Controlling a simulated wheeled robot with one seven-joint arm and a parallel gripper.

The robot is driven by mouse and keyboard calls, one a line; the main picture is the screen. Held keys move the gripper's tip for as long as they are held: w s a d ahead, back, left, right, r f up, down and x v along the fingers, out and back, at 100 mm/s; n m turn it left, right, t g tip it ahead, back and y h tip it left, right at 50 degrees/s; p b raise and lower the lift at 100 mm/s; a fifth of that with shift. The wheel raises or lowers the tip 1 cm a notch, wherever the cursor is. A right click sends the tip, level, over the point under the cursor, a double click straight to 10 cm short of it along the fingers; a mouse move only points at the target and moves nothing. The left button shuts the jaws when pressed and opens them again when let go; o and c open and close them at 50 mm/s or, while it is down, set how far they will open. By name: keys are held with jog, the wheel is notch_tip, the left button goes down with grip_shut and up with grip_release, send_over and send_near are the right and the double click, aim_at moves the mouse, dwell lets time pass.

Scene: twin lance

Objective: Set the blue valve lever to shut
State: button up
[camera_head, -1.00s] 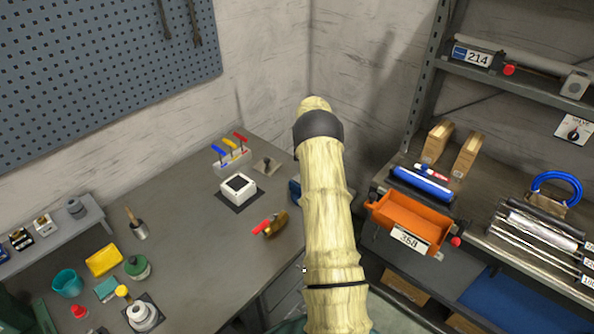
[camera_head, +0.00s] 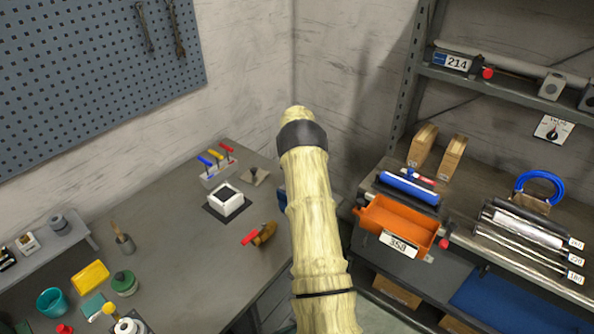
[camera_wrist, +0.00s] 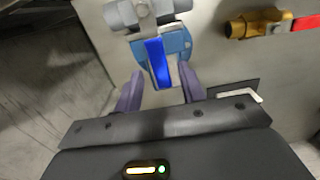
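The blue valve lever (camera_wrist: 157,62) shows in the wrist view, pointing toward my gripper from a grey valve body (camera_wrist: 145,12) with a blue plate (camera_wrist: 176,43) behind it. My gripper (camera_wrist: 160,92) is open, its two purple-grey fingers apart, with the lever's near end in line with the gap between them. I cannot tell whether either finger touches it. In the head view, a blue piece (camera_head: 281,196) shows at the bench edge, mostly hidden behind my arm. My gripper is hidden there.
A brass valve with a red handle (camera_head: 262,235) lies on the bench; it also shows in the wrist view (camera_wrist: 258,23). A white box (camera_head: 226,201) and a block with blue, yellow and red levers (camera_head: 217,172) stand farther back. An orange bin (camera_head: 396,220) is on the right shelf.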

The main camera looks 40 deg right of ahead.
notch_tip(320, 180, up, 17)
jog(key=b, duration=0.2)
jog(key=shift+w+r, duration=0.2)
jog(key=shift+w, duration=0.1)
jog(key=shift+a, duration=0.2)
dwell(0.3)
jog(key=s+a+m+t, duration=0.1)
jog(key=s+a, duration=0.2)
jog(key=a, duration=0.7)
jog(key=s+a+m+t, duration=0.1)
jog(key=s+a, duration=0.1)
jog(key=a, duration=0.7)
jog(key=s+a+f, duration=0.2)
jog(key=s+a, duration=0.5)
jog(key=s, duration=0.3)
jog(key=s+a+f+m+t, duration=0.1)
jog(key=s+a+f, duration=0.2)
jog(key=s+a, duration=0.4)
jog(key=s, duration=0.4)
jog(key=shift+s+a+f, duration=0.2)
jog(key=shift+s+f, duration=0.05)
jog(key=shift+s, duration=0.05)
